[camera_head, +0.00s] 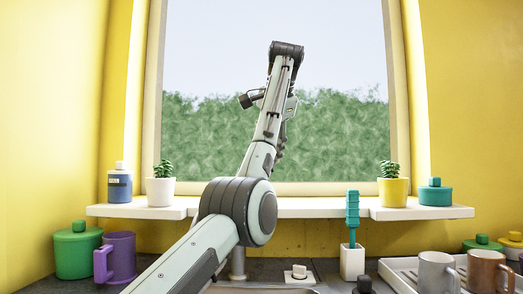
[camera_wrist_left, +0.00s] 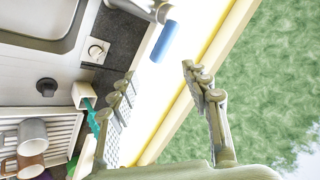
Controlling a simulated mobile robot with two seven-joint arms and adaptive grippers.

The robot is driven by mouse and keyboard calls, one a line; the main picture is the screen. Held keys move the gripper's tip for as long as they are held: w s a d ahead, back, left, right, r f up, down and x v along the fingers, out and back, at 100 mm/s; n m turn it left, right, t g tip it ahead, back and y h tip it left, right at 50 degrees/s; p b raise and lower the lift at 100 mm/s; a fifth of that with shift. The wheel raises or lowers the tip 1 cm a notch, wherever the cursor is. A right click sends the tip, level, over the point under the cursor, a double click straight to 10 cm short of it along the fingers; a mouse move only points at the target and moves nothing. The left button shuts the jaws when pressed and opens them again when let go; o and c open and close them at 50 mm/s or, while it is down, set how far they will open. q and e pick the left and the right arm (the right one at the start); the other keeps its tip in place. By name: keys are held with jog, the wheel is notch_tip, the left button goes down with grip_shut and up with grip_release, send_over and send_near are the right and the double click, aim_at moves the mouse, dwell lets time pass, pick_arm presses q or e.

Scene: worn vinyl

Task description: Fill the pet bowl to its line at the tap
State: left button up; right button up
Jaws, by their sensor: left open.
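No pet bowl shows in either view. My left arm rises from the lower left in the head view; its gripper is not clear there. In the left wrist view my left gripper (camera_wrist_left: 158,84) is open, with nothing between its fingers. The grey tap (camera_wrist_left: 148,8) is at the top of that view, with a blue cylinder (camera_wrist_left: 165,42) beside it; I cannot tell what the cylinder is. In the head view the tap's base (camera_head: 237,265) shows behind my arm, the rest hidden. The sink (camera_wrist_left: 35,25) is partly visible; its inside is mostly out of frame.
A purple mug (camera_head: 118,257) and green jar (camera_head: 77,252) stand left. Potted plants and containers occupy the sill (camera_head: 300,206).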

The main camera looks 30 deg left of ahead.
pick_arm(q)
jog(key=x, duration=0.7)
jog(key=shift+w+a+f, duration=0.15)
jog(key=shift+w+a, duration=0.15)
jog(key=shift+a, duration=0.05)
pick_arm(e)
jog(key=shift+w+a, duration=0.2)
jog(key=shift+a, duration=0.1)
